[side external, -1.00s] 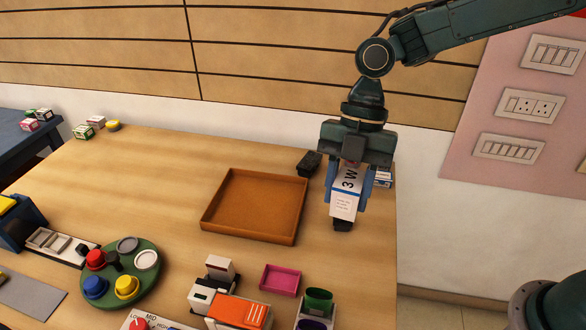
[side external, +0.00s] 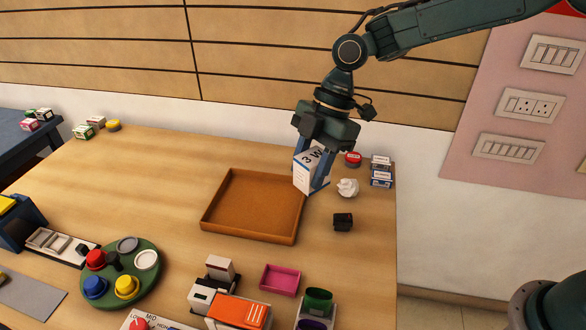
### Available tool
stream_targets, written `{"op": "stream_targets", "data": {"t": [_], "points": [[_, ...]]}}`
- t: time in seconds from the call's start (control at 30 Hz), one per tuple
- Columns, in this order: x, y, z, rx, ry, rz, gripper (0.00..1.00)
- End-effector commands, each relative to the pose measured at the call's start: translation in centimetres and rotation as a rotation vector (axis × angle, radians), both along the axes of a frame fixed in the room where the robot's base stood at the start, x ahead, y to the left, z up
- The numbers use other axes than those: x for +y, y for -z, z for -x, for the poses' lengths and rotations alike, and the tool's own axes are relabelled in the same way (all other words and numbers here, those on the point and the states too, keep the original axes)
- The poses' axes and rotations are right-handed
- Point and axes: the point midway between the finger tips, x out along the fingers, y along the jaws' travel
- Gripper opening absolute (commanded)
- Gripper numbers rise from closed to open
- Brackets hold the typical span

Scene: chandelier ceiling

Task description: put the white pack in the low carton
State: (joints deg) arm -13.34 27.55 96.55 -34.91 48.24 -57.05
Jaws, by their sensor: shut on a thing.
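The white pack (side external: 306,174) is a small box with dark lettering and a blue side. My gripper (side external: 314,176) is shut on it and holds it, tilted, at the right edge of the low carton. The low carton (side external: 272,239) is a shallow, empty, orange-brown tray in the middle of the table. The pack overlaps the carton's right rim in the side view; I cannot tell its exact height above it.
Right of the carton are a crumpled white ball (side external: 348,187), a black cube (side external: 343,222), a red tin (side external: 352,159) and small blue-white boxes (side external: 381,178). A pink tray (side external: 280,279) and a green turntable (side external: 146,282) stand in front. The table's left middle is clear.

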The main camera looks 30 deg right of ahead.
Motion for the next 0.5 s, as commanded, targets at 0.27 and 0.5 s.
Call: {"op": "stream_targets", "data": {"t": [0.27,0.5], "points": [[1.2,0.0,-5.6,-0.002,0.373,-0.001,0.17],[2.3,-0.2,-9.8,-0.003,0.704,-0.002,0.17]]}}
